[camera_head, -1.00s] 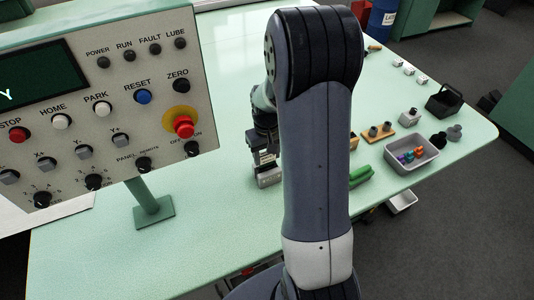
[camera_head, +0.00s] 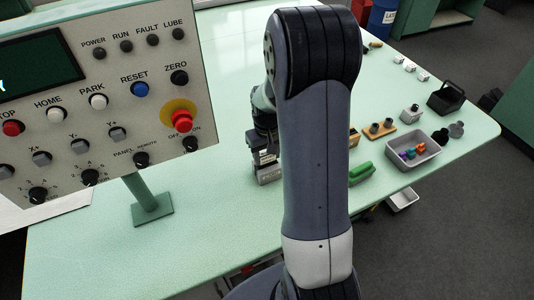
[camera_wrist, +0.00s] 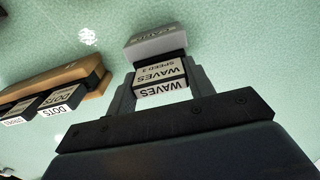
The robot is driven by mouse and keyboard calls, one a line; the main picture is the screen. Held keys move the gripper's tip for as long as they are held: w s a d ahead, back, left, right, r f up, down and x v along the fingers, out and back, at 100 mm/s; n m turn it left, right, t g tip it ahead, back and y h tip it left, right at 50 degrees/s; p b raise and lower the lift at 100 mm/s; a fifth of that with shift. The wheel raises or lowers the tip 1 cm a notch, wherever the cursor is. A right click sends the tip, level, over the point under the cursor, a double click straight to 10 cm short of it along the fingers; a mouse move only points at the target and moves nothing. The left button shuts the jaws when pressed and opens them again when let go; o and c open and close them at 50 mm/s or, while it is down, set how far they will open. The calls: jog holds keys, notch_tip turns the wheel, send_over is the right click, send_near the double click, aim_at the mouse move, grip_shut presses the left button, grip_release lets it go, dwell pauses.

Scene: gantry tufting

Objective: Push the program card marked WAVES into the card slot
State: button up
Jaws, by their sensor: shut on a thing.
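The WAVES program card (camera_wrist: 161,77) is dark with white labels reading WAVES and SPEED 3. My gripper (camera_wrist: 158,84) is shut on it, one finger on each side. A grey block (camera_wrist: 156,42) with lettering too unclear to read lies just beyond the card's far end; it looks like the card slot. The card's far end is at or against this block, and I cannot tell if any of it is inside. In the head view my gripper (camera_head: 263,152) is low over the table, partly hidden behind my arm, with a grey block (camera_head: 268,174) below it.
A control panel (camera_head: 60,80) stands at left. A grey tray (camera_head: 414,151) with coloured pieces and a green object (camera_head: 361,172) are at right. The table between is clear.

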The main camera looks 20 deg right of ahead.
jog(key=shift+f, duration=0.4)
jog(key=o, duration=1.2)
notch_tip(320, 180, up, 11)
jog(key=shift+f+b, duration=0.1)
jog(key=shift+b, duration=0.35)
jog(key=shift+f, duration=0.1)
notch_tip(320, 180, down, 10)
jog(key=shift+f, duration=0.2)
jog(key=shift+r+p, duration=0.4)
jog(key=shift+p, duration=0.25)
